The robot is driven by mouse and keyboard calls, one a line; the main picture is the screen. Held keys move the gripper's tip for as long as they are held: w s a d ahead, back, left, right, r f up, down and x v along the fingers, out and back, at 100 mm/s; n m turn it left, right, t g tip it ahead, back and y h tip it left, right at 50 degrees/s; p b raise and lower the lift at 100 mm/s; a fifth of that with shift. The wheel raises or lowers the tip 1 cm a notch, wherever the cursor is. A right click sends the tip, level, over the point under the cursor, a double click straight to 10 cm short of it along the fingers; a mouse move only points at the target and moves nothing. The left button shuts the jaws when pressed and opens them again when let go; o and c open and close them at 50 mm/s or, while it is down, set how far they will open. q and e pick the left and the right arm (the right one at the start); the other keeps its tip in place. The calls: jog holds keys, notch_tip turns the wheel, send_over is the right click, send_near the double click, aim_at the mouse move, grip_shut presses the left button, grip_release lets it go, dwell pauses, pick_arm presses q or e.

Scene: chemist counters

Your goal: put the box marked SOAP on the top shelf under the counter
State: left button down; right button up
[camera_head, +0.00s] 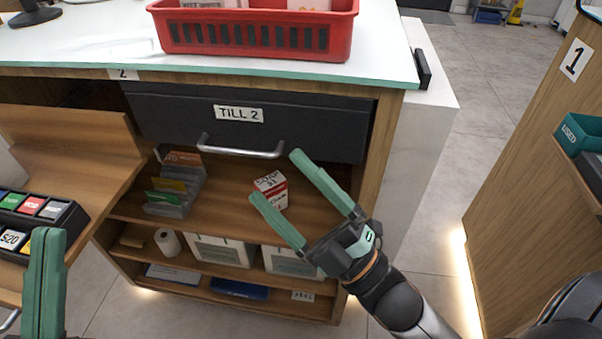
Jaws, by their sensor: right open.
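A small white and red box (271,192) stands on the top shelf (228,208) under the counter, below the drawer marked TILL 2. Its top label looks like SOAP but is small and hard to read. My right gripper (276,177) is open, its two green fingers reaching toward the shelf. In the picture the box lies between the fingers; I cannot tell whether they touch it.
A grey card rack (172,207) stands left on the same shelf. The drawer handle (240,152) juts out just above. White bins (219,250) and a paper roll (167,242) fill the shelf below. A red basket (260,36) is on the counter; an open cash drawer (40,212) is left.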

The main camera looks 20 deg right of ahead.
jog(key=s+r+m+y, duration=0.3)
jog(key=s+r+m, duration=0.1)
jog(key=r+m, duration=0.2)
jog(key=shift+s+r+m+t+y, duration=0.2)
jog(key=shift+s+m+t+y, duration=0.15)
jog(key=shift+m, duration=0.35)
